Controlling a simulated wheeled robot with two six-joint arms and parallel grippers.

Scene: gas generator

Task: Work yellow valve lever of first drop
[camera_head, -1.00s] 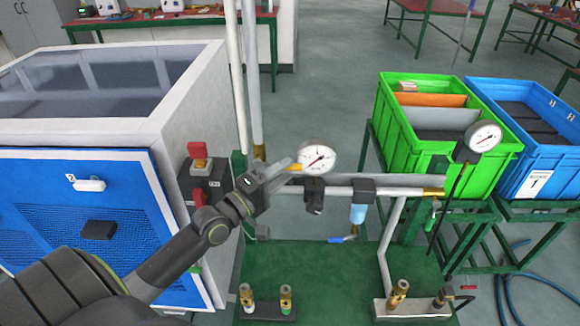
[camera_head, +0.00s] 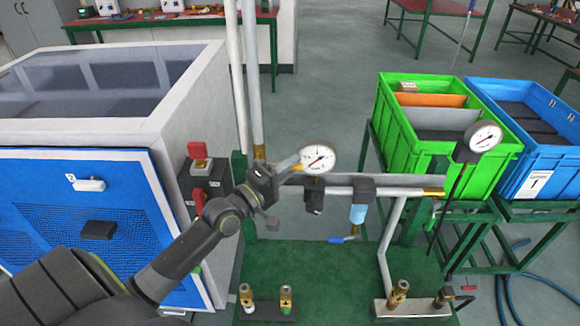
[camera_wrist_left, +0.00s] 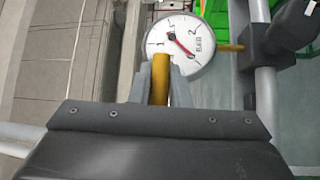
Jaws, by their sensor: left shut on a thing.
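The yellow valve lever (camera_head: 297,168) shows as a small yellow end beside the white round gauge (camera_head: 318,158). My left gripper (camera_head: 290,164) reaches it from the left and is shut on it. In the left wrist view the yellow lever (camera_wrist_left: 160,80) lies between the two fingers, pointing toward the gauge (camera_wrist_left: 190,45). The fingers cover part of the lever, and its joint with the valve is hidden. My right gripper is in neither view.
A horizontal grey pipe (camera_head: 335,190) runs right from the gripper, with a blue-handled valve (camera_head: 342,239) hanging below. A white and blue cabinet (camera_head: 80,210) stands left. A second gauge (camera_head: 485,137) stands right, before the green crate (camera_head: 395,110) and blue crate (camera_head: 560,150).

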